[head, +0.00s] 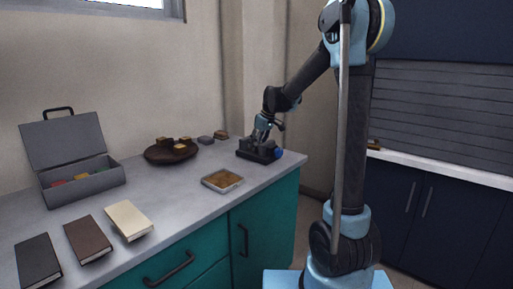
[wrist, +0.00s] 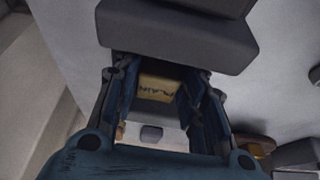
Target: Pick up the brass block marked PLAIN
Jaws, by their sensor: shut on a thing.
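The brass block marked PLAIN (wrist: 158,87) shows in the wrist view between the two fingers of my gripper (wrist: 160,78), its dark lettering facing the camera. My gripper is shut on it. In the head view my gripper (head: 262,136) is low over a dark stand (head: 249,156) near the counter's far right end. The block cannot be made out there. In the wrist view a dark grey piece (wrist: 175,40) lies just beyond the fingertips and the block.
The grey counter (head: 180,196) holds a shallow tray (head: 221,181), a dark round dish (head: 159,155) with brown blocks, an open grey case (head: 83,184), and black (head: 38,263), brown (head: 88,239) and cream (head: 128,220) books. A blue item (head: 279,153) is beside the stand.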

